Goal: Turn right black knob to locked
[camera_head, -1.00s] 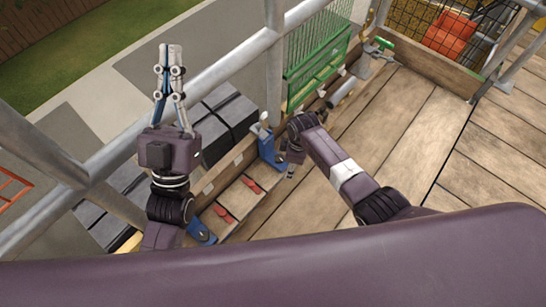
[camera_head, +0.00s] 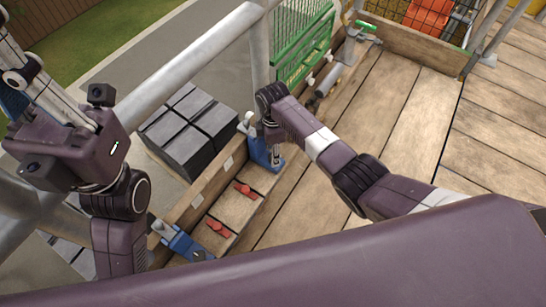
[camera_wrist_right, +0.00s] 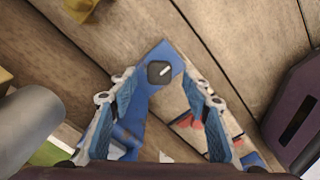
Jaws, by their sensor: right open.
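The right black knob (camera_wrist_right: 160,71) sits on the blue bracket (camera_wrist_right: 172,54) in the right wrist view. It is a dark rounded square with a short white mark slanting up to the right. My right gripper (camera_wrist_right: 160,100) is open, its blue-padded fingers spread left and right of the knob, apart from it. A second blue bracket (camera_head: 184,244) is nearer. My left gripper (camera_head: 15,78) is raised at the left edge, partly out of frame.
Two red handles (camera_head: 217,227) lie on the planks between the brackets. A wooden side board (camera_head: 212,185) and grey rail (camera_head: 185,75) border the deck. Dark stacked blocks (camera_head: 188,128) stand outside. A green mesh panel (camera_head: 300,40) is behind. Deck planks at right are clear.

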